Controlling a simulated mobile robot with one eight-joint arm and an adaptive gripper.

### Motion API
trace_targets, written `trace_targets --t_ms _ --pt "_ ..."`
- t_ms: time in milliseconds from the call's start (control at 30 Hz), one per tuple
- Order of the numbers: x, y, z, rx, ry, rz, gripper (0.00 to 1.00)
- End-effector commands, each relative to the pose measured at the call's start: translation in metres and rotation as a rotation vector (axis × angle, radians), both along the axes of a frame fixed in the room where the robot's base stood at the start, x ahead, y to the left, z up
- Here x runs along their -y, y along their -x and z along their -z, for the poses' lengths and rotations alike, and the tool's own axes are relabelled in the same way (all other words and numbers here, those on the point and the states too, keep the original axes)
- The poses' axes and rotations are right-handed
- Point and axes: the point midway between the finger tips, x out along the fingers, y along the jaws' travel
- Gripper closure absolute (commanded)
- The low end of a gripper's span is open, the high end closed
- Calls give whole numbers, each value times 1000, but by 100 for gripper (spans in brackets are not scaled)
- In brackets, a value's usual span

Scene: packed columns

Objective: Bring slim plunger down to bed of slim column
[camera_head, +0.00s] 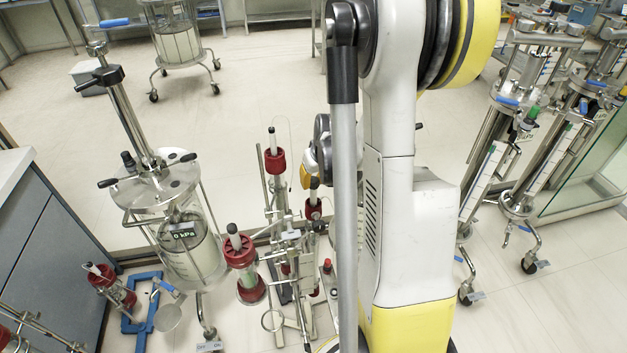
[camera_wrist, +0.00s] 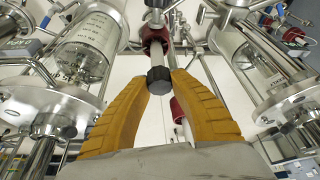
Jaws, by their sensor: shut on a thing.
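In the wrist view, my gripper (camera_wrist: 158,78) has its two orange-yellow fingers closed on the black knob of the slim plunger (camera_wrist: 158,80). A red collar of the slim column (camera_wrist: 153,42) shows just beyond the knob. In the head view, my gripper (camera_head: 305,178) is mostly hidden behind my arm. A pale plunger with a dark top (camera_head: 314,186) stands upright there, above a red-collared column (camera_head: 313,208). The column's tube and bed are largely hidden, so I cannot tell the gap between plunger and bed.
Another red-collared column (camera_head: 274,160) stands close on the left, and a wider one (camera_head: 240,252) is nearer the front. A large steel-framed column (camera_head: 190,245) stands further left. Wheeled steel columns (camera_head: 485,185) stand at right. Open floor (camera_head: 540,290) lies at front right.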

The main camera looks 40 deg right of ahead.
Motion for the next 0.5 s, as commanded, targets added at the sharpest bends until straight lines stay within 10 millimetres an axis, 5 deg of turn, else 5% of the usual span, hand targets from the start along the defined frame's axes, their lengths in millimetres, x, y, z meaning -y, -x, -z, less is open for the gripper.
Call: trace_targets --t_ms 67,100,133,500 --pt "0 -1 -1 3 1 0 100" --pt "0 -1 -1 3 1 0 61" --pt "0 -1 -1 3 1 0 52" --pt "0 0 -3 2 1 0 48"
